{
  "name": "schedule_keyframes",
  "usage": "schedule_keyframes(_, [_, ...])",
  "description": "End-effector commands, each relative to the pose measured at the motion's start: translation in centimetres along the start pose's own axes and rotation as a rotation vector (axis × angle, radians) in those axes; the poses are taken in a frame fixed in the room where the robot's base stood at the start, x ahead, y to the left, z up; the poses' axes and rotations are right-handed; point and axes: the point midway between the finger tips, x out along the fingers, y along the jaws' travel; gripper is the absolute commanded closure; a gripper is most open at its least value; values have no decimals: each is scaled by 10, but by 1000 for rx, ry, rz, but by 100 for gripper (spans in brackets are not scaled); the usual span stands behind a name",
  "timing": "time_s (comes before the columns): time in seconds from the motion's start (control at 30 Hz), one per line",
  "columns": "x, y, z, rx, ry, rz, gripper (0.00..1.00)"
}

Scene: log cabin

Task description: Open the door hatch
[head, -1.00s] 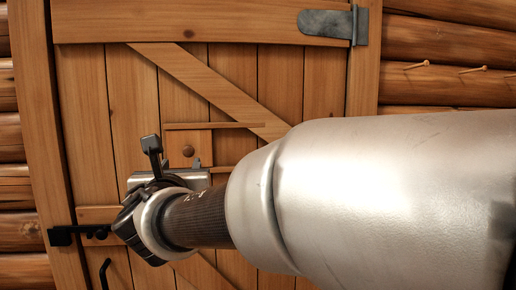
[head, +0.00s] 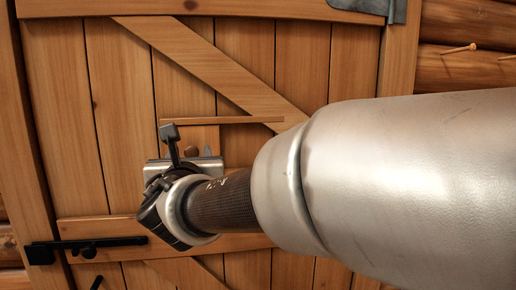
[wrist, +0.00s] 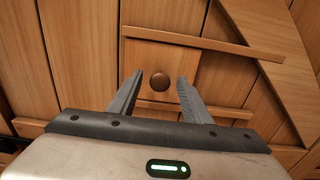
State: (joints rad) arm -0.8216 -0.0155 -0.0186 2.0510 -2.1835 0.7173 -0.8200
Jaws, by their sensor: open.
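The door hatch (wrist: 212,72) is a small square wooden panel in the plank door, with a round dark wooden knob (wrist: 159,81) on it. The panel sits between an upper wooden rail (wrist: 185,40) and a lower rail (wrist: 225,111), and it looks shut. My gripper (wrist: 160,76) is open, with one finger on each side of the knob in the wrist view. A gap shows between the knob and each finger; I cannot tell how far the tips are from the panel. In the head view my gripper (head: 172,135) covers most of the hatch (head: 202,138).
A black metal bolt (head: 85,245) crosses the door's left edge below the hatch, with a dark handle (head: 97,283) under it. A metal hinge (head: 372,8) is at top right. Log walls with wooden pegs (head: 460,49) lie to the right.

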Motion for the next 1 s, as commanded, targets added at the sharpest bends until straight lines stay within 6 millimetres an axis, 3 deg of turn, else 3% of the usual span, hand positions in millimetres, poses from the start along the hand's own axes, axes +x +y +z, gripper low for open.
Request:
schedule_keyframes(0.37, [0, -1, 0, 0, 0, 1, 56])
schedule_keyframes(0.4, [0, -1, 0, 0, 0, 1, 57])
schedule_keyframes(0.67, [0, -1, 0, 0, 0, 1, 100])
schedule_keyframes(1.0, [0, -2, -1, -1, -1, -1, 100])
